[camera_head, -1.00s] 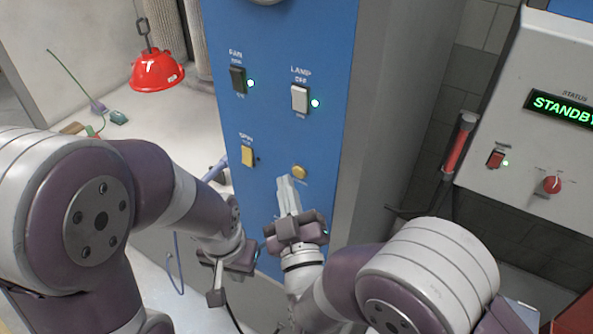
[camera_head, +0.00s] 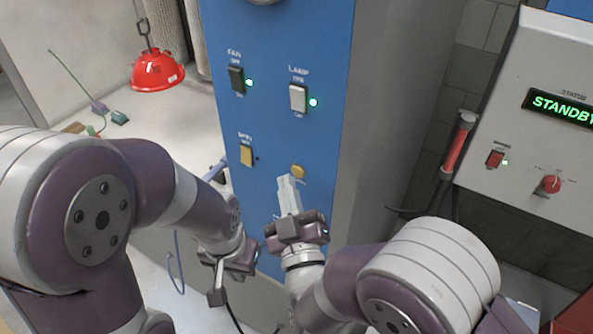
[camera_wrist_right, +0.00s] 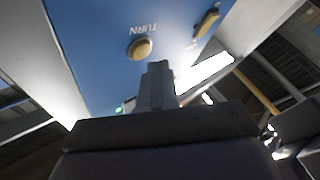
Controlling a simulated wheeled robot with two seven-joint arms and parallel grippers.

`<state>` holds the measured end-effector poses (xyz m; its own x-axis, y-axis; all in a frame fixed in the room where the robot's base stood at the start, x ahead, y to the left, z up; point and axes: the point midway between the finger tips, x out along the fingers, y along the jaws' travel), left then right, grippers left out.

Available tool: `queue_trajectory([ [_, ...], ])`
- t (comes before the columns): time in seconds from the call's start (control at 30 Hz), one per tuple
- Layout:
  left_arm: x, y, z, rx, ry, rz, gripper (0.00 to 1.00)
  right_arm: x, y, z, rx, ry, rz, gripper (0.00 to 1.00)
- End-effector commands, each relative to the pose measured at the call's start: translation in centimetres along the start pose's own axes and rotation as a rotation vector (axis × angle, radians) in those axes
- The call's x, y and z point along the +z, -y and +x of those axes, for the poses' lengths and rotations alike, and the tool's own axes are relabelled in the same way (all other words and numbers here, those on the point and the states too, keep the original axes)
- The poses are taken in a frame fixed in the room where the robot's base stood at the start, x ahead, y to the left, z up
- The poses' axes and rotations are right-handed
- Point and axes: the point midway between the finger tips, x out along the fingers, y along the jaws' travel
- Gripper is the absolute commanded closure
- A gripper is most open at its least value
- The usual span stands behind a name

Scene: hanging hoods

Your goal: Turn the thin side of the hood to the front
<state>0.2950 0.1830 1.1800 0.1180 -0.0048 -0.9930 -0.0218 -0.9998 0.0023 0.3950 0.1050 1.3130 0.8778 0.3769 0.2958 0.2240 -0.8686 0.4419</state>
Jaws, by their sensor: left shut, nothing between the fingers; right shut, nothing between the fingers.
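The red hood (camera_head: 157,70) hangs from a hook at the upper left, over the pale floor. The blue panel (camera_head: 285,130) carries a yellow round button (camera_head: 298,171), labelled TURN in the right wrist view (camera_wrist_right: 140,49). My right gripper (camera_head: 287,182) is shut and empty, its fingertips just below the button in the head view. Whether they touch the panel or button I cannot tell. My left gripper (camera_head: 218,290) is low at the left of the panel, apart from it; its fingers point down.
The panel also has a FAN switch (camera_head: 237,79), a LAMP switch (camera_head: 298,97) and a yellow SPIN switch (camera_head: 246,155). Green lights glow beside FAN and LAMP.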

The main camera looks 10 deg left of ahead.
Motion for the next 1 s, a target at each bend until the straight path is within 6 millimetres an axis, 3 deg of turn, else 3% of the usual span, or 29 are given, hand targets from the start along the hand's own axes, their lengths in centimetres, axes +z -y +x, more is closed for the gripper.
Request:
queue_trajectory([
  [1.0, 0.04, 0.0, 0.41, 0.0, 0.0, 0.0, 1.0, 0.4, -0.41, 0.62, 0.0, 0.0, 0.0, 1.0],
])
